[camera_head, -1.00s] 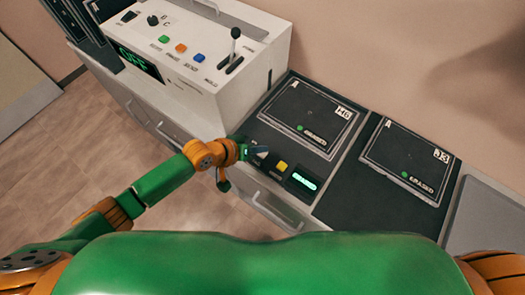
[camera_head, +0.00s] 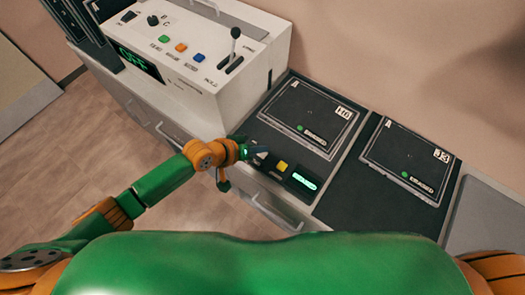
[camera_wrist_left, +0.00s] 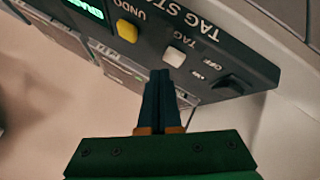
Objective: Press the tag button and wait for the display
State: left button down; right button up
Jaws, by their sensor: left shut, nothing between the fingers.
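The tag station panel (camera_head: 270,174) is at the front edge of the dark counter. The pale tag button (camera_wrist_left: 174,57) shows in the left wrist view, beside the yellow UNDO button (camera_wrist_left: 127,31), also in the head view (camera_head: 282,166). The display (camera_head: 305,181) is lit green with dark lettering too small to read; its edge shows in the left wrist view (camera_wrist_left: 86,9). My left gripper (camera_wrist_left: 161,73) is shut and empty, with its fingertips right by the tag button. I cannot tell whether they touch it. My right gripper is out of view.
A black ON/OFF switch (camera_wrist_left: 230,83) is on the same panel. Behind it lie two dark square plates with green marks, one left (camera_head: 306,112) and one right (camera_head: 410,155). A white console (camera_head: 200,50) with coloured buttons and a lever stands at left, its screen reading OFF.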

aim_at(260, 156)
pick_arm(q)
jog(key=shift+f, duration=0.4)
jog(key=shift+f+b, duration=0.55)
jog(key=shift+b, duration=0.05)
dwell(0.4)
jog(key=shift+r, duration=0.1)
jog(key=shift+r+p, duration=0.85)
jog(key=shift+p, duration=0.2)
notch_tip(260, 156, up, 5)
jog(key=p, duration=0.5)
jog(key=shift+r, duration=0.15)
